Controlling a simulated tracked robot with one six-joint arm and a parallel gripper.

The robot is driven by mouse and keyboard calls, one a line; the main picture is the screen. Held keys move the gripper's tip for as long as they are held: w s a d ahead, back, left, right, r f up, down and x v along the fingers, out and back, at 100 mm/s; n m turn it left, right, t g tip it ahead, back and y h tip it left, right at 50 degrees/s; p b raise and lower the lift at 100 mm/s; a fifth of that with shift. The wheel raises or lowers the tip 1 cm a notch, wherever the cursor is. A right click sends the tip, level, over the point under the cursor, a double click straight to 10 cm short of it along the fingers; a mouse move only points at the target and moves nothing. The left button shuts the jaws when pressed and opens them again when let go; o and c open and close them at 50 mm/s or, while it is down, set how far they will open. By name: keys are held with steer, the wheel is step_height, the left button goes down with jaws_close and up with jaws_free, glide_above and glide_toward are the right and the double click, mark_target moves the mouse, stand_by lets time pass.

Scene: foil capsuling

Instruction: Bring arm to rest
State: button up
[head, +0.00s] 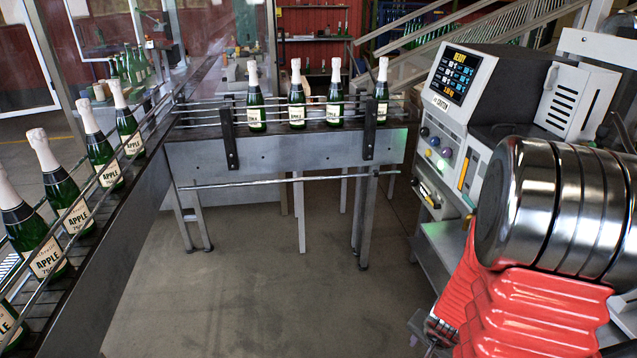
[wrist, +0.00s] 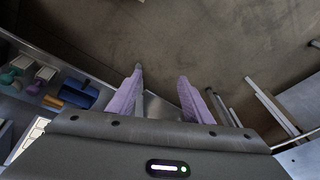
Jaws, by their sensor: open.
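My gripper (wrist: 160,75) shows in the wrist view with its two purple fingers spread apart. Nothing is between the fingers, and bare grey floor (wrist: 190,40) lies beyond their tips. In the head view my arm fills the lower right, with a ribbed chrome part and a red sleeve, in front of the control machine (head: 465,100). I cannot make out the fingers in the head view.
Apple-labelled bottles stand on the back conveyor (head: 280,155), and several more (head: 70,205) line the left conveyor. The middle floor (head: 270,280) is clear.

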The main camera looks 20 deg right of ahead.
steer(key=s+a+r+n+t+y, duration=0.1)
steer(key=a+r+n, duration=0.5)
steer(key=a+r, duration=0.6)
steer(key=s+a+r+n+t+y, duration=0.1)
steer(key=s+a+r+n, duration=0.1)
steer(key=a+r+n, duration=0.5)
steer(key=a+r, duration=0.5)
steer(key=r, duration=0.6)
steer(key=shift+s+a+r+t, duration=0.2)
steer(key=shift+a+t, duration=0.1)
steer(key=shift+t, duration=0.1)
steer(key=shift+f, duration=0.1)
steer(key=c, duration=0.3)
steer(key=shift+d, duration=0.15)
steer(key=shift+c, duration=0.4)
